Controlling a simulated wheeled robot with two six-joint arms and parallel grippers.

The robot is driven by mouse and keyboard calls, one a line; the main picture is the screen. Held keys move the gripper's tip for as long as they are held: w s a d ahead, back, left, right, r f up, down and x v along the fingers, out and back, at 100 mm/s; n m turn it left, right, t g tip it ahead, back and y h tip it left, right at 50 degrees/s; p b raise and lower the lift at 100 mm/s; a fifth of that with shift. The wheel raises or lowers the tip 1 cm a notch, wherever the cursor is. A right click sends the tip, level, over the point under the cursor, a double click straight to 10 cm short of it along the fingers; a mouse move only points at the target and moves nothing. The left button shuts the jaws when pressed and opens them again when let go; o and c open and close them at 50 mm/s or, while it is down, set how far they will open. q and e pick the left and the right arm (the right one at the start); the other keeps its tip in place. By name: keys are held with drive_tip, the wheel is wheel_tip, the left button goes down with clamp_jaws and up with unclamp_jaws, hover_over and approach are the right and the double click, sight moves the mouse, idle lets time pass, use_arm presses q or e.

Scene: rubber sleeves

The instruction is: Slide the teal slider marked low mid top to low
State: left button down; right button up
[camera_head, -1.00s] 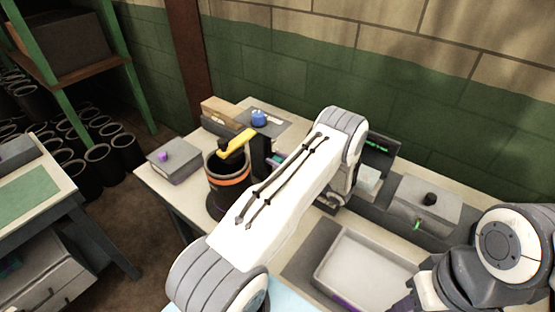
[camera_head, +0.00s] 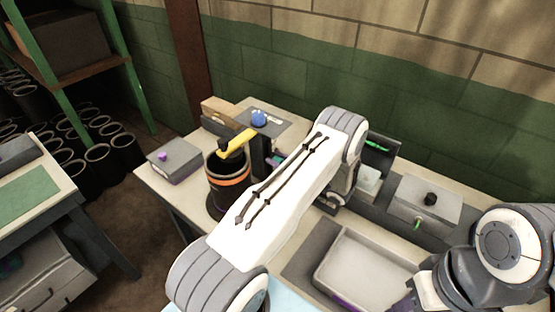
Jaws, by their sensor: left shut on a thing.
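My left arm reaches in from the bottom, and its white link crosses the middle of the table. My left gripper (camera_head: 329,202) is low behind that link, by the table's middle, and only a dark part of it shows. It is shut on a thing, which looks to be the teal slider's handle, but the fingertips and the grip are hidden. A small teal patch (camera_head: 277,158) shows beside the black post, partly covered by my arm. The low, mid and top marks cannot be read. My right arm is at the lower right; its gripper's fingers are not clearly seen.
A dark pot with an orange band (camera_head: 228,181) and a yellow lever (camera_head: 238,141) stand left of my arm. A grey box with a purple knob (camera_head: 176,160), a blue knob (camera_head: 258,118), a grey box with a black knob (camera_head: 425,204) and a pale tray (camera_head: 362,268) are around.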

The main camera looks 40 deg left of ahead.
idle(0.3)
use_arm(q)
wheel_tip(320, 180, down, 5)
drive_tip(key=b, duration=0.4)
drive_tip(key=shift+r, duration=0.3)
drive_tip(key=c, duration=0.6)
unclamp_jaws()
drive_tip(key=shift+d, duration=0.1)
drive_tip(key=d+b, duration=0.3)
drive_tip(key=d, duration=0.7)
drive_tip(key=shift+d, duration=0.2)
